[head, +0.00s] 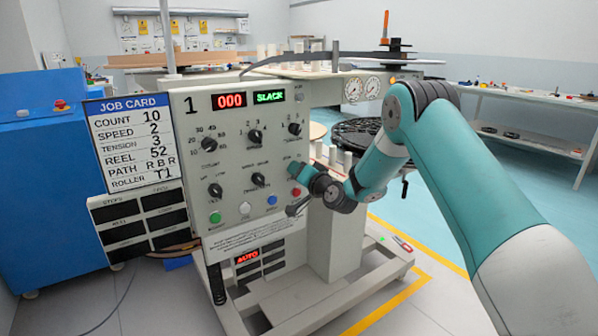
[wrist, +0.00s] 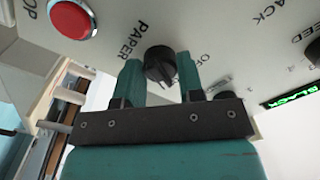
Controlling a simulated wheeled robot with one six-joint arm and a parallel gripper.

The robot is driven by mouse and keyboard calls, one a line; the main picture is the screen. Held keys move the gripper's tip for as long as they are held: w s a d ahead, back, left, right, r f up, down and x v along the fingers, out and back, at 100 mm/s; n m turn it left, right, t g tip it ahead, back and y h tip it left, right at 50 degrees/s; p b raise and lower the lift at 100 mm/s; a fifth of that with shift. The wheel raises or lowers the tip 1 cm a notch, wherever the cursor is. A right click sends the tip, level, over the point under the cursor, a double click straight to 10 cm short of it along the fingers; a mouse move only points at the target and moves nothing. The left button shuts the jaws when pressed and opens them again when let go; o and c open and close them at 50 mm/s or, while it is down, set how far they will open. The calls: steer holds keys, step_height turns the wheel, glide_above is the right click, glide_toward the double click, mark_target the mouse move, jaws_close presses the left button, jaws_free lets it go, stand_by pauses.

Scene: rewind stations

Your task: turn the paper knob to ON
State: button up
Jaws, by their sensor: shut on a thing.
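The paper knob (wrist: 160,66) is a black ridged dial on the light panel, with the printed word PAPER beside it in the wrist view. A partly hidden label starting with O is on its other side. My gripper (wrist: 161,80) has its two teal fingers on either side of the knob and is shut on it. In the head view my gripper (head: 296,169) is at the right edge of the numbered panel (head: 190,110) and hides the knob. I cannot tell which position the knob points to.
A red button (wrist: 72,18) sits close to the paper knob. Several other black knobs, such as the lower middle one (head: 258,180), are on the panel. Displays read 000 (head: 230,101) and SLACK (head: 269,97). A job card (head: 133,145) hangs at the left.

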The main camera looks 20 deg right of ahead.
steer(key=shift+m, duration=0.5)
steer(key=o, duration=0.9)
steer(key=s+d+b, duration=0.1)
steer(key=s+b, duration=0.1)
steer(key=s, duration=0.3)
steer(key=s+d+b, duration=0.1)
steer(key=s+b, duration=0.2)
steer(key=s, duration=0.3)
steer(key=s+d+b, duration=0.1)
steer(key=s+b, duration=0.1)
steer(key=s, duration=0.4)
steer(key=shift+s+b, duration=0.1)
steer(key=shift+b, duration=0.2)
